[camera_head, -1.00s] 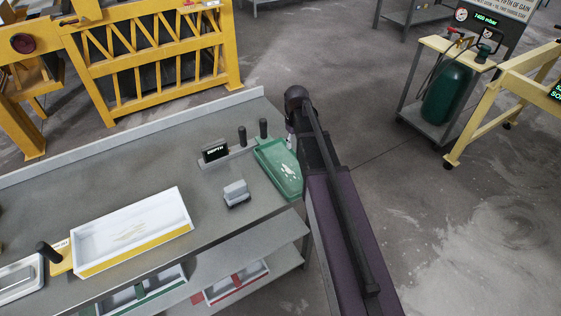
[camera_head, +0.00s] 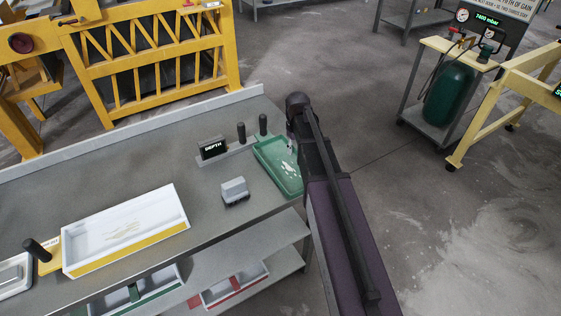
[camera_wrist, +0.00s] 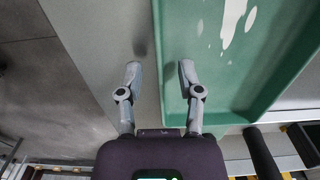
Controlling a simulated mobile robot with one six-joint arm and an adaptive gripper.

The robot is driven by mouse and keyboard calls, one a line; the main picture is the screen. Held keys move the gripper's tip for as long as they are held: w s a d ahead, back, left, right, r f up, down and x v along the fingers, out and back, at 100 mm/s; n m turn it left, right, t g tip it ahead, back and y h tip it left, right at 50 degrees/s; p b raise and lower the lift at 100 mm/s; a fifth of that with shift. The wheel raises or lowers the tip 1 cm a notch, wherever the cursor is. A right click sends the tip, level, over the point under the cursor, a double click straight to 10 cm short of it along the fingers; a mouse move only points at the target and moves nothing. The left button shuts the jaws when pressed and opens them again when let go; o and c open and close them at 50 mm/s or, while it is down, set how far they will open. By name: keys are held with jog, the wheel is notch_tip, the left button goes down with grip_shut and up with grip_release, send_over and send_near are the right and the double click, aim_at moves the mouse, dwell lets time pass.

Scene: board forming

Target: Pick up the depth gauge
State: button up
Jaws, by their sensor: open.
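A dark block with a lit DEPTH label (camera_head: 212,149) stands on a grey rail at the back right of the bench. Two black upright handles, a left one (camera_head: 241,133) and a right one (camera_head: 263,125), stand beside it on the rail. I cannot tell which of these is the depth gauge itself. My gripper (camera_wrist: 160,74) is open and empty in the wrist view, over the edge of a green tray (camera_wrist: 176,100). A black cylinder (camera_wrist: 262,154) shows at the lower right of that view. In the head view my arm mostly hides the gripper.
The green tray (camera_head: 268,157) with white patches lies by the bench's right end. A grey block (camera_head: 234,190) sits in front of the rail. A white and yellow tray (camera_head: 68,262) and another black handle (camera_head: 38,249) are at left. Bare bench (camera_head: 195,180) lies between.

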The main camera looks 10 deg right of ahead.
jog(key=shift+f, duration=0.3)
dwell(0.4)
grip_shut()
